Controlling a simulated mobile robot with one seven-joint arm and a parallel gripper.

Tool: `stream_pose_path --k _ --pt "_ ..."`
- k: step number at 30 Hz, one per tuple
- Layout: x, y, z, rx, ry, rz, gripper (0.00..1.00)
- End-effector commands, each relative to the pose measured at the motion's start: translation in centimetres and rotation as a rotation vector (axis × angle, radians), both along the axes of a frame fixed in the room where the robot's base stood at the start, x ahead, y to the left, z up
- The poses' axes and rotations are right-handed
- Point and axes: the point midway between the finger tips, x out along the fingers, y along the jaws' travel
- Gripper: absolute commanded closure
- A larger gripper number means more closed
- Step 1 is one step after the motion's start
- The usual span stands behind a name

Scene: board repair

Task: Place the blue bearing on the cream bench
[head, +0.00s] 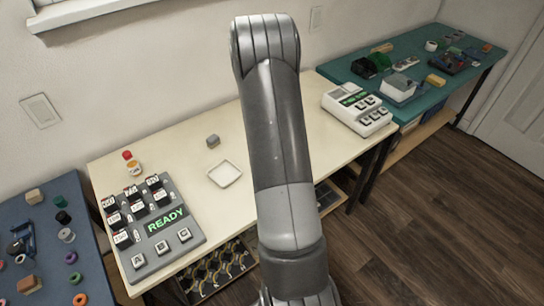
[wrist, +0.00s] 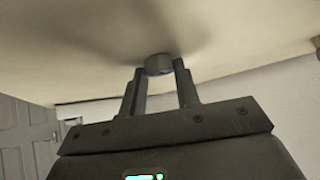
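In the wrist view a short round grey-blue piece (wrist: 158,65), which looks like the blue bearing, sits between the tips of my gripper (wrist: 160,72). The two fingers appear to touch it on both sides. It is at or very near the cream surface, with soft shadows around it; I cannot tell whether it touches. The cream bench (head: 105,168) stands in the middle of the head view. My arm covers its centre there, and my gripper and the bearing are hidden behind it.
A blue bench (head: 50,220) with small parts is at left, a teal bench (head: 420,60) at back right.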

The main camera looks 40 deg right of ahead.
Motion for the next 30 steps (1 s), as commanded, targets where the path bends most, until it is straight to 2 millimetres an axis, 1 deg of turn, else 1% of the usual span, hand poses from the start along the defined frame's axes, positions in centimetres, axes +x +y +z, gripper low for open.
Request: stream_pose_path --k 1,6,8,15,20,30 --pt "0.0 0.0 0.0 0.0 0.0 0.0 0.67" --pt "0.0 0.0 0.0 0.0 0.0 0.0 0.53" --pt "0.0 0.0 0.0 0.0 0.0 0.0 0.5" --pt "0.0 0.0 0.1 0.0 0.0 0.0 0.5" --pt "-0.4 0.4 0.9 0.0 0.001 0.001 0.5" --pt "-3.1 3.2 4.9 -0.001 -0.002 0.002 0.5"
